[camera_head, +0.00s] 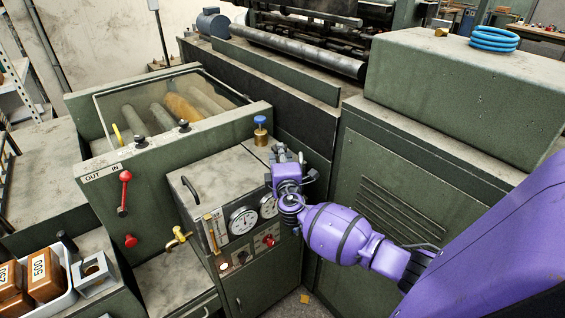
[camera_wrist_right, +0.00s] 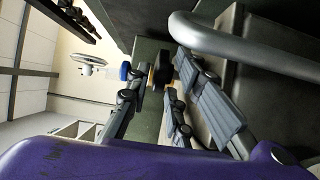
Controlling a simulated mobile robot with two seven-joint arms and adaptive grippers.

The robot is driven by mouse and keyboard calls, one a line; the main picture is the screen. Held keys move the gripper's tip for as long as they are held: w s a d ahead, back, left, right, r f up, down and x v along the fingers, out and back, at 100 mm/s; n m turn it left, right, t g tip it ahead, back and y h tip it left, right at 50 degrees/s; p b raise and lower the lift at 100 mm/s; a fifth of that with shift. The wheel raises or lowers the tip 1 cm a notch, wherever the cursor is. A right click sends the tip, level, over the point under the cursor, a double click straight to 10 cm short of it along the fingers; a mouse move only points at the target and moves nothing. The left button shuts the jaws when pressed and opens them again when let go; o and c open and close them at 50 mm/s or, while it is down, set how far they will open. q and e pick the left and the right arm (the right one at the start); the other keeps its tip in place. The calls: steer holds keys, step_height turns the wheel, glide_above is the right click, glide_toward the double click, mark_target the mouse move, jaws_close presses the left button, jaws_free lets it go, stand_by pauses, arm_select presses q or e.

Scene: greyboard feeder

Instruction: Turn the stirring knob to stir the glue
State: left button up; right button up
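No part is labelled as the stirring knob. A blue-topped brass knob (camera_head: 260,130) stands upright on top of the green glue unit (camera_head: 225,180). In the right wrist view its blue cap (camera_wrist_right: 125,70) shows beyond my fingertips, tipped sideways by the camera angle. A red knob (camera_head: 268,240) sits on the front panel below two dials. My right gripper (camera_head: 288,168) is at the unit's right end, just right of and nearer than the blue-topped knob. Its fingers (camera_wrist_right: 158,78) are apart and nothing shows held. It partly hides the right dial. My left gripper is not in view.
A brass tap (camera_head: 178,238) and a red lever (camera_head: 124,192) are on the left. A tall green cabinet (camera_head: 400,200) stands close on the right. A crate (camera_head: 68,265) with brown blocks is at lower left. A grey pipe (camera_wrist_right: 240,45) crosses the wrist view.

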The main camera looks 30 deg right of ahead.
steer(key=v, duration=1.1)
steer(key=shift+s+a, duration=0.1)
steer(key=shift+s, duration=0.05)
